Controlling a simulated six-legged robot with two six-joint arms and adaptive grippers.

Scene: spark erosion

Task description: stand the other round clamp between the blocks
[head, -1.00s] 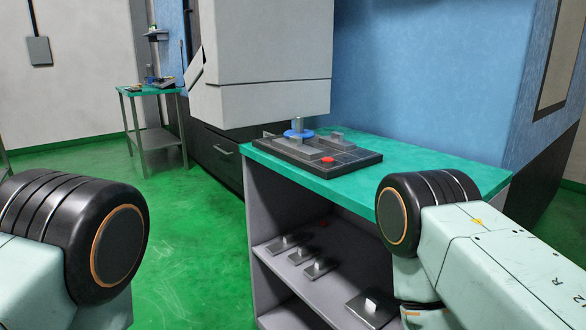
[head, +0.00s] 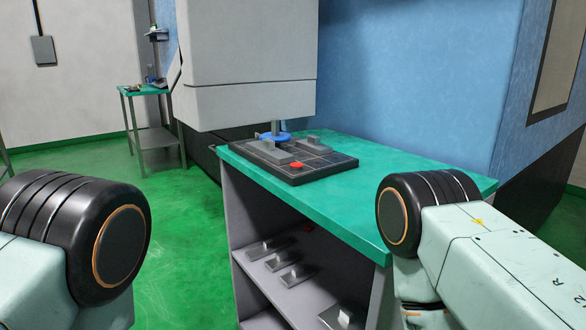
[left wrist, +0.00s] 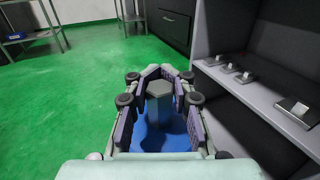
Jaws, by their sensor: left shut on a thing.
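In the left wrist view, my left gripper (left wrist: 160,74) is shut on a round clamp (left wrist: 158,132), a blue disc with a grey six-sided post. The fingers close around the post, over open green floor beside the bench. In the head view, another blue round clamp (head: 275,137) stands upright on the dark plate (head: 335,165) on the bench, near its far left corner. Grey blocks, including one at the right (head: 313,141), sit on the plate near that clamp. The held clamp is hidden from the head view. My right gripper is out of view.
The green-topped bench (head: 400,190) has free room right of the plate. A red button (head: 296,165) is on the plate. Several small metal pieces lie on the shelf (head: 270,284) below. A grey machine head (head: 250,100) hangs above. A side table (head: 150,91) stands farther back.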

